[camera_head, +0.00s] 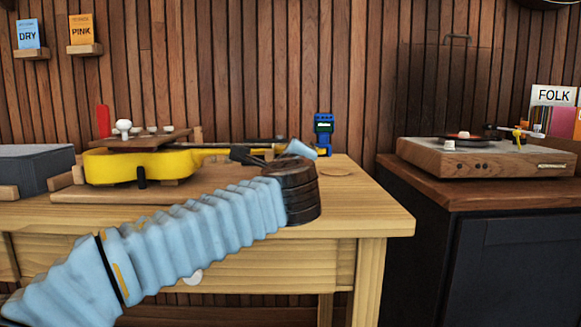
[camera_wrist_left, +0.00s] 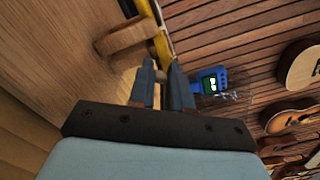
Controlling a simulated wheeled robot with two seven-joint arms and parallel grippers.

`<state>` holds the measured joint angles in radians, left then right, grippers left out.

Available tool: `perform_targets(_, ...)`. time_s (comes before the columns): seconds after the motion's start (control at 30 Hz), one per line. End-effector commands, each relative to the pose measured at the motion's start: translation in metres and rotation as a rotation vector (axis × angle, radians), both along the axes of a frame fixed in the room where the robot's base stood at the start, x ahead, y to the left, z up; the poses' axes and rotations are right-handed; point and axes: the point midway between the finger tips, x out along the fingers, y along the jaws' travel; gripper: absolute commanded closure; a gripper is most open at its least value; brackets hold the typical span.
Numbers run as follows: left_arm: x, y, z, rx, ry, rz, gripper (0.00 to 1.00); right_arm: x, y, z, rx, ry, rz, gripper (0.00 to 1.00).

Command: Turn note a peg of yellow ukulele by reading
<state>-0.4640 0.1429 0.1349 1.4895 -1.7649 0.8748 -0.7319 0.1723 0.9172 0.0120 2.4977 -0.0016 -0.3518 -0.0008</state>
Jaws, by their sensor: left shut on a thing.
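The yellow ukulele (camera_head: 140,166) lies on the table with its neck pointing right. Part of its neck (camera_wrist_left: 161,45) shows at the top of the left wrist view. My left gripper (camera_head: 300,149) is at the head end of the neck. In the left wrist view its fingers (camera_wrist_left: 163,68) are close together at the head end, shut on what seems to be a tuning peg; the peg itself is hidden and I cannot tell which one. A blue tuner (camera_head: 323,133) stands just beyond; its lit screen also shows in the left wrist view (camera_wrist_left: 208,80), too small to read. My right gripper is out of view.
The wooden table (camera_head: 375,205) has bare room at its right end. A grey box (camera_head: 40,168) stands at the left. A record player (camera_head: 490,157) sits on a separate dark cabinet (camera_head: 500,250) at right. DRY (camera_head: 29,35) and PINK (camera_head: 82,31) cards stand on wall shelves.

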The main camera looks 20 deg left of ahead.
Motion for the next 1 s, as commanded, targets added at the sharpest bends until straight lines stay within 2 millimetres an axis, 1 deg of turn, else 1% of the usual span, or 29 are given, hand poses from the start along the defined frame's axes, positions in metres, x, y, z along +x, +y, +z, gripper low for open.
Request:
perform_targets(0.13,0.0,0.0007,-0.0007,-0.023,-0.007,0.002,1.0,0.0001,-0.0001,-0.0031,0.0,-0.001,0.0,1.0)
perform_targets(0.57,0.0001,0.0007,-0.0002,-0.03,-0.009,0.002,1.0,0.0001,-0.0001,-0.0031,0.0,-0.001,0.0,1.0)
perform_targets(0.6,0.0001,0.0007,-0.0002,-0.03,-0.009,0.002,0.77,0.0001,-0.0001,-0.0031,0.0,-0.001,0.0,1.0)
perform_targets(0.63,0.0001,0.0007,-0.0002,-0.03,-0.009,0.002,0.72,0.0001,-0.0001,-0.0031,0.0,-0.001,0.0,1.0)
perform_targets(0.67,0.0001,0.0006,-0.0001,-0.029,-0.008,0.002,0.7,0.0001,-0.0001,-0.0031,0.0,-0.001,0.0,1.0)
perform_targets(0.9,-0.0002,0.0002,-0.0001,-0.029,-0.008,0.001,0.7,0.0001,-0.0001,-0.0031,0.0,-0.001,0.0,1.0)
perform_targets(1.0,-0.0046,-0.0012,0.0002,-0.03,-0.009,0.0,0.7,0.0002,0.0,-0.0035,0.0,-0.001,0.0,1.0)
